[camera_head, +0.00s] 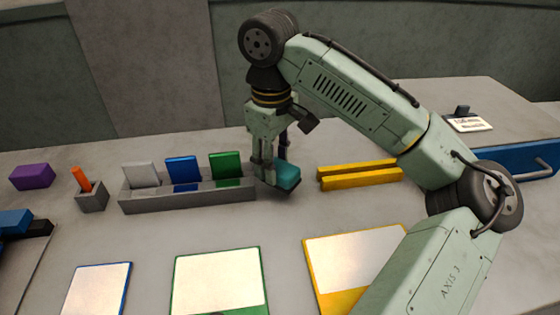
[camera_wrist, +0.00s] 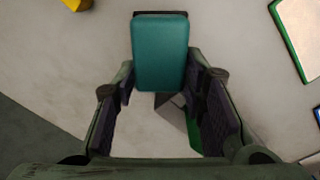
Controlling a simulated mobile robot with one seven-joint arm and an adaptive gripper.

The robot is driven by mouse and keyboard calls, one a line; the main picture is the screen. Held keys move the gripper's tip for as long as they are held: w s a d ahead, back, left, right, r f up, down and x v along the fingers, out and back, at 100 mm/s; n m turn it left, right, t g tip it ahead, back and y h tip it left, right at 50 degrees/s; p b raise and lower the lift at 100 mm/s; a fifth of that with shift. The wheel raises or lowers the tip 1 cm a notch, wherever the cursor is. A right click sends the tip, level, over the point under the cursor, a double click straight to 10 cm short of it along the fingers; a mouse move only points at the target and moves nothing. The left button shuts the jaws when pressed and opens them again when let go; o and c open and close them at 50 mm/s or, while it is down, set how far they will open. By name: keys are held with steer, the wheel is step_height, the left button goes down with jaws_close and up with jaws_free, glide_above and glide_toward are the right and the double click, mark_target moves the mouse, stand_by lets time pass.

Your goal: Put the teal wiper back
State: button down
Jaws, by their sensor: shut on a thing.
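The teal wiper (camera_head: 287,175) is a rounded teal block with a dark underside. It is between the fingers of my gripper (camera_head: 270,168), just right of the grey rack's right end. In the wrist view the teal wiper (camera_wrist: 160,50) fills the space between the fingertips and sticks out past them. The fingers are shut on it. I cannot tell whether its underside touches the table.
The grey slotted rack (camera_head: 190,199) holds a white, a blue (camera_head: 182,170) and a green plate (camera_head: 226,165). Two parallel yellow bars (camera_head: 360,181) lie to the right. A grey holder (camera_head: 92,201) with an orange stick stands left. Framed panels (camera_head: 217,281) lie in front.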

mark_target(280, 167)
steer(key=w, duration=0.1)
steer(key=w+d, duration=0.1)
steer(key=shift+w+f, duration=0.15)
steer(key=shift+w, duration=0.2)
steer(key=shift+f+p, duration=0.45)
steer(key=shift+f, duration=1.25)
steer(key=shift+f, duration=0.2)
steer(key=c, duration=1)
jaws_free()
steer(key=shift+r, duration=0.15)
step_height(280, 167, up, 12)
steer(key=shift+s+b, duration=0.15)
steer(key=shift+b, duration=0.15)
steer(key=shift+a, duration=0.1)
